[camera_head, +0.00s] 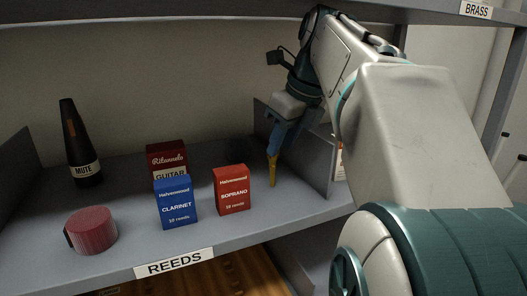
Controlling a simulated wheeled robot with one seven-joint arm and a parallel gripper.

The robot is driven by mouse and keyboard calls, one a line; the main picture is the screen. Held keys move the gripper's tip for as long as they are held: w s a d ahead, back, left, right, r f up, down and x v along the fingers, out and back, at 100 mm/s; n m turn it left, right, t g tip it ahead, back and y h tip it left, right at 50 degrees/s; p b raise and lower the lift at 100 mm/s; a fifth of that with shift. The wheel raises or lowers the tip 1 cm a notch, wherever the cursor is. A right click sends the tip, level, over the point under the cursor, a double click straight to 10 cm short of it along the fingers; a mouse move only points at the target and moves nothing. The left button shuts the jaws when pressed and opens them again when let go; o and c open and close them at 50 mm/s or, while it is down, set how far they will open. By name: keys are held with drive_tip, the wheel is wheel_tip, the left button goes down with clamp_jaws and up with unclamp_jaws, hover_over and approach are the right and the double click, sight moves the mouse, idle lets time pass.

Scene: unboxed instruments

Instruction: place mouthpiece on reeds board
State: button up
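The reeds board is the grey shelf (120,235) with the white REEDS label on its front edge. The mouthpiece (272,170) is a slim gold piece, narrow end down, at the right part of this shelf. My gripper (276,149) comes down from the upper right, and its blue fingers are closed around the upper part of the mouthpiece, which they hide. The mouthpiece is nearly upright. Its lower end is at or just above the shelf surface; I cannot tell if it touches.
Red SOPRANO box (232,190), blue CLARINET box (176,203) and dark red GUITAR box (167,158) stand left of my gripper. A black mute (78,145) and a red round case (91,231) are further left. A grey divider (312,160) stands close on the right.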

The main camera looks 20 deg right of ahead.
drive_tip(key=s+d, duration=0.1)
drive_tip(key=s, duration=0.2)
drive_tip(key=s+d+b, duration=0.1)
drive_tip(key=s, duration=0.2)
drive_tip(key=s+d, duration=0.1)
drive_tip(key=s, duration=0.2)
drive_tip(key=shift+s+d, duration=0.3)
drive_tip(key=shift+d, duration=0.1)
